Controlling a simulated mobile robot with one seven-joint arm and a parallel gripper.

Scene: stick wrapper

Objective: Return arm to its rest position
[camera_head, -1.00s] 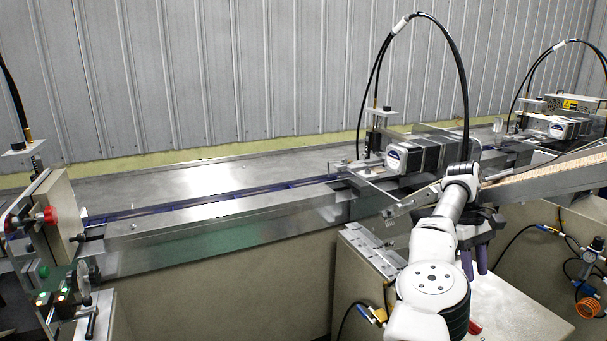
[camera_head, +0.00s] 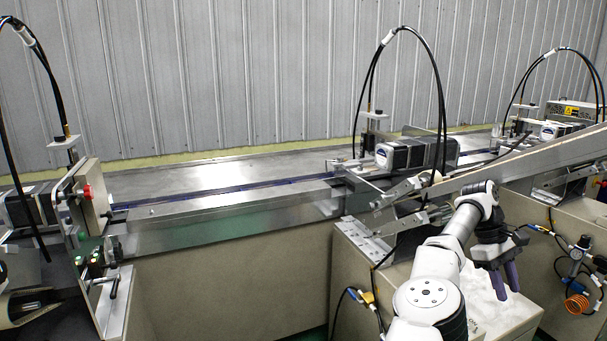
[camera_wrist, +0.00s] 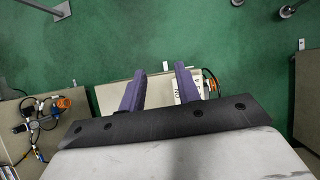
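My white arm reaches up from the bottom right of the head view and bends over at the wrist. My gripper (camera_head: 506,291) hangs downward from it, with purple fingers on a dark grey body. It is in front of the slanted ramp and over the pale top of a beige cabinet. In the wrist view my gripper (camera_wrist: 160,70) shows its two fingers apart with nothing between them, so it is open and empty. The fingers appear above the cabinet and the green floor, clear of contact as far as I can tell.
The slanted ramp (camera_head: 530,160) runs close behind my wrist. The beige cabinet (camera_head: 360,268) stands beneath my arm. A long metal conveyor (camera_head: 225,208) crosses to the left, ending at a machine with a red knob (camera_head: 87,191). Hoses and an orange coil (camera_head: 577,304) are at right.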

